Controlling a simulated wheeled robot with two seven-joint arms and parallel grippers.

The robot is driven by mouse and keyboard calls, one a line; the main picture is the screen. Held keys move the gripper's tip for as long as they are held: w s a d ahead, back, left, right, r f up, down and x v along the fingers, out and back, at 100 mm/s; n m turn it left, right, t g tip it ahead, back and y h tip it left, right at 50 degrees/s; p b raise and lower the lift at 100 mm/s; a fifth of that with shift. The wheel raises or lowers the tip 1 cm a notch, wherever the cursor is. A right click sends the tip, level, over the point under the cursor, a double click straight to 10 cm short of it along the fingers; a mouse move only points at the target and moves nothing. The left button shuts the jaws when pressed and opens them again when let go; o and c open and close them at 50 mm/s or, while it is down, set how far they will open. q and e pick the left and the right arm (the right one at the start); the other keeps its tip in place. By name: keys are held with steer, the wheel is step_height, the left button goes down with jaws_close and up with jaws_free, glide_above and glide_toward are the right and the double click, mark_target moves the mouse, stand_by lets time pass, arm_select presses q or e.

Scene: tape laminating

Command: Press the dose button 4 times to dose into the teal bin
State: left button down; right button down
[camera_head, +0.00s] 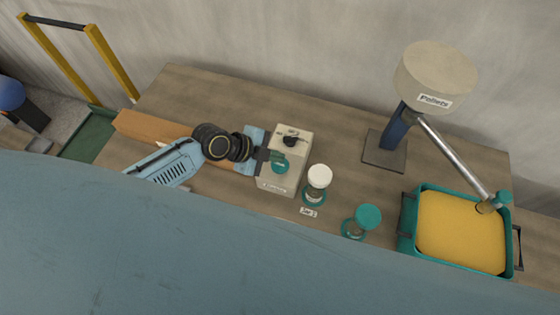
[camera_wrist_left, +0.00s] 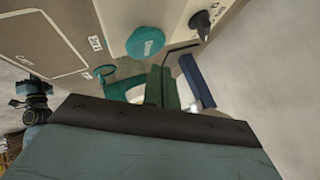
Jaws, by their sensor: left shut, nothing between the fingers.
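The dose box (camera_head: 291,150) is a beige box with a round teal button (camera_head: 281,163) and a black knob (camera_head: 291,141) on its face. My left gripper (camera_head: 268,155) is shut and empty, its tips close to the teal button. In the left wrist view the button (camera_wrist_left: 146,41) is just beyond my fingertips (camera_wrist_left: 161,68); I cannot tell whether they touch. The teal bin (camera_head: 407,222) stands at the right, with yellow material (camera_head: 460,230) inside. My right gripper is not in view.
A hopper marked Pellets (camera_head: 435,75) stands at the back; its metal tube (camera_head: 455,155) slopes down to the bin. A white-topped jar (camera_head: 319,177) and a teal-lidded jar (camera_head: 367,216) stand between box and bin. The table (camera_head: 330,130) is bare behind the box.

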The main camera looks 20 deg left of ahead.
mark_target(276, 165)
arm_select(q)
step_height(276, 165, up, 4)
steer(key=p, duration=0.3)
steer(key=shift+r, duration=0.2)
steer(key=shift+f, duration=0.1)
stand_by(0.5)
